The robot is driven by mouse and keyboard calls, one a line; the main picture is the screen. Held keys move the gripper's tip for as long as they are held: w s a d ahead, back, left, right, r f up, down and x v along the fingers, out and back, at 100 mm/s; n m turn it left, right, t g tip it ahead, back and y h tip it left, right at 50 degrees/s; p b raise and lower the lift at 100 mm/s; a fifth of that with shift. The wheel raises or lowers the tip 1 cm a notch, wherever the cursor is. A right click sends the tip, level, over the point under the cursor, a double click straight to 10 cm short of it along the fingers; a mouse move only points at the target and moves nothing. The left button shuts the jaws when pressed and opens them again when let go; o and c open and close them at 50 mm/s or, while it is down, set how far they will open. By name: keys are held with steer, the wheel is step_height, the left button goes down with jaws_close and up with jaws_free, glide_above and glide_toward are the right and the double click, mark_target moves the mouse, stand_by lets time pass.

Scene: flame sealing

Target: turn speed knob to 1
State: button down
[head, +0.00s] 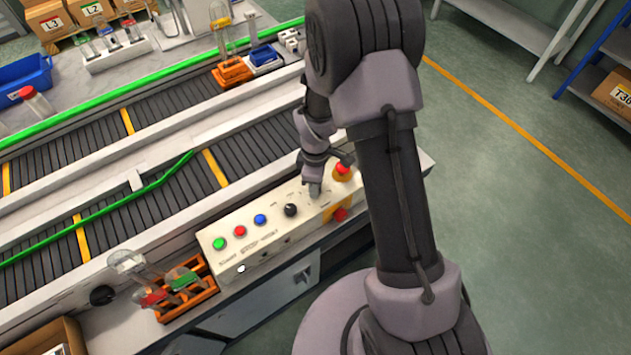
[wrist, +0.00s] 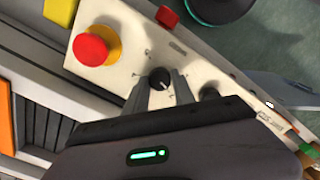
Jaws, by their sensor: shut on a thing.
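The cream control panel (head: 262,240) stands along the front of the conveyors. In the wrist view, a small black knob (wrist: 159,78) sits on the panel (wrist: 133,62) between my fingertips, with faint print around it that is too small to read. I take it for the speed knob. My gripper (wrist: 160,84) is shut on this knob from both sides. In the head view, my gripper (head: 315,188) is down at the panel's right part and hides the knob. The knob's pointer setting cannot be read.
A red emergency button (head: 342,168) on a yellow base is close to my gripper; it also shows in the wrist view (wrist: 96,45). A second black knob (head: 290,210) and blue (head: 260,219), red (head: 239,231) and green (head: 219,243) buttons lie to the left. An orange rack (head: 188,302) stands beside the panel.

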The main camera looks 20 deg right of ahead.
steer(key=n+p, duration=0.1)
steer(key=n, duration=0.3)
steer(key=shift+n, duration=0.3)
steer(key=n+p, duration=0.1)
steer(key=n, duration=0.3)
steer(key=shift+n, duration=0.3)
steer(key=c, duration=1.1)
jaws_free()
steer(key=shift+o, duration=0.2)
step_height(320, 180, up, 18)
steer(key=p, duration=0.4)
steer(key=shift+f+p, duration=0.25)
steer(key=shift+p, duration=0.05)
